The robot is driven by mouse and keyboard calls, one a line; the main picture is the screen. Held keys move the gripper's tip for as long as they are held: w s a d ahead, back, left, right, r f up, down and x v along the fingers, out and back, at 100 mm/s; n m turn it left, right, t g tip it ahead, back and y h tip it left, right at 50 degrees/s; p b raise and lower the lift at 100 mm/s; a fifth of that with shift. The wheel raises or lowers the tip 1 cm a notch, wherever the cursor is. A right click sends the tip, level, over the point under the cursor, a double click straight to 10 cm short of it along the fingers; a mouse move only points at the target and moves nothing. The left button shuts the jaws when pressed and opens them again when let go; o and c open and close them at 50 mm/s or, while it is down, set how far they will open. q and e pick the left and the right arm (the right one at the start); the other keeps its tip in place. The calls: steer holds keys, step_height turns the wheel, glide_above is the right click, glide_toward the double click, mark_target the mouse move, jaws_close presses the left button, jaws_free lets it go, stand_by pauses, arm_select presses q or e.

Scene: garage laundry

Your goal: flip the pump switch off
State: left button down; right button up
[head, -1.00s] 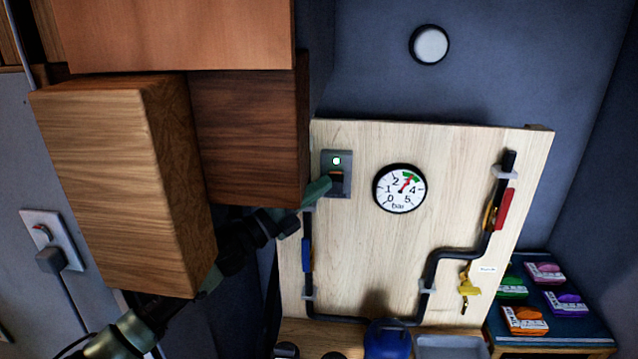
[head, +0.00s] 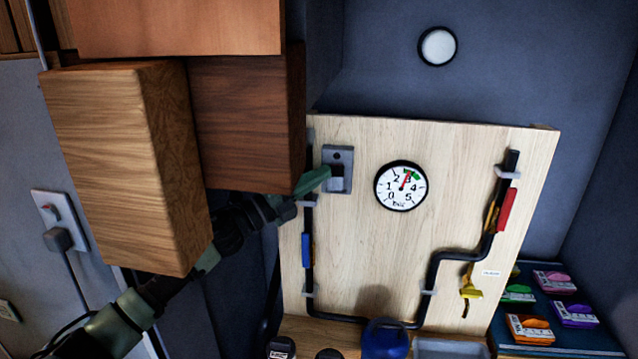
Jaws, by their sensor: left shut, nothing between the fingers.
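The pump switch (head: 338,170) is a grey plate near the upper left of the light wooden board (head: 400,270). I cannot tell whether the tip touches the rocker. My right gripper is not in view.
A round pressure gauge (head: 401,186) sits right of the switch. Black pipes (head: 440,257) run below, with blue, red and yellow handles. Wooden cabinets (head: 125,165) crowd my left arm from above. A blue round object (head: 385,340) stands below the board.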

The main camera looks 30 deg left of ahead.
arm_select(q)
steer(key=b+v, duration=0.4)
steer(key=v, duration=0.3)
steer(key=shift+s, duration=0.3)
steer(key=shift+a+f, duration=0.1)
steer(key=shift+a, duration=0.15)
